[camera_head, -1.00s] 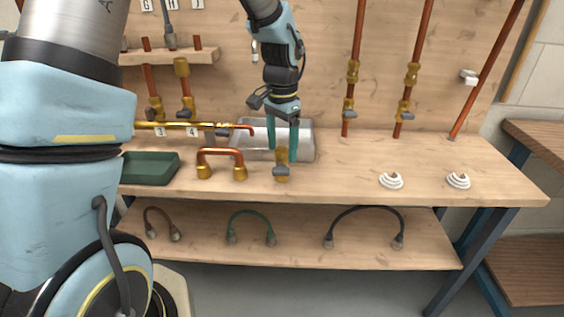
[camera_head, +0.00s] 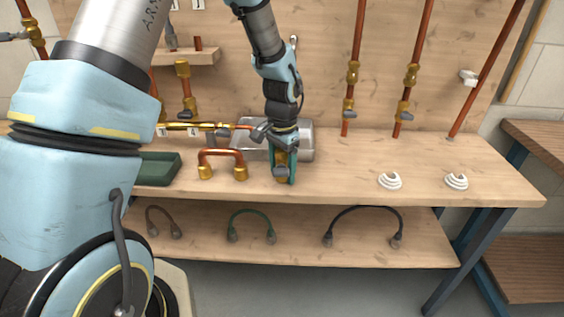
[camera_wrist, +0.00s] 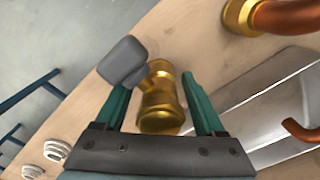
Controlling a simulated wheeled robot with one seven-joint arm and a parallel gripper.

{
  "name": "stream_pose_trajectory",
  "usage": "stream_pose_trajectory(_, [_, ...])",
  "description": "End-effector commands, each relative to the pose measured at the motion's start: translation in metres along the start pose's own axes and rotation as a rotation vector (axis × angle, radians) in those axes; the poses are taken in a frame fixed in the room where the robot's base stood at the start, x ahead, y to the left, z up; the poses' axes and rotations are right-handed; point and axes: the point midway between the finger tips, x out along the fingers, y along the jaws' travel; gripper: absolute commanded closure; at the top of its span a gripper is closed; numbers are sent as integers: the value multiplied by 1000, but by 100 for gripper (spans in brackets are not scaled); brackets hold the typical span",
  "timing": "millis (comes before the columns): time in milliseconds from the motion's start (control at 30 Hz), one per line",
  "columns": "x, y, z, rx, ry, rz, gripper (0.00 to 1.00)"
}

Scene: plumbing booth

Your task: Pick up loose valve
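The loose valve is a brass body with a grey handle. It stands on the workbench, in front of the metal tray. In the head view the valve (camera_head: 282,171) is partly covered by my gripper (camera_head: 284,176), whose teal fingers reach down on both sides of it. In the wrist view the brass valve (camera_wrist: 161,100) lies between the two fingers of my gripper (camera_wrist: 155,88). Its grey handle (camera_wrist: 124,62) sticks out past the left finger. Gaps show between the brass and both fingers, so the gripper looks open around the valve.
A copper U-pipe with brass ends (camera_head: 221,157) stands just left of the valve. The metal tray (camera_head: 306,140) is behind it, and a green tray (camera_head: 160,168) is further left. Two white coils (camera_head: 390,180) lie to the right. The bench between is clear.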

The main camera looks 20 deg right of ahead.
Motion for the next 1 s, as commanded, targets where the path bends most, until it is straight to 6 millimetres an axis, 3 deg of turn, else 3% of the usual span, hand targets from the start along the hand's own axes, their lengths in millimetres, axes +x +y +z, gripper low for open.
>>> stream_pose_trajectory(67, [0,0,0,0,0,0,39])
stream_pose_trajectory(600, [0,0,0,0,0,0,100])
stream_pose_trajectory(1000, [-1,0,0,0,1,0,100])
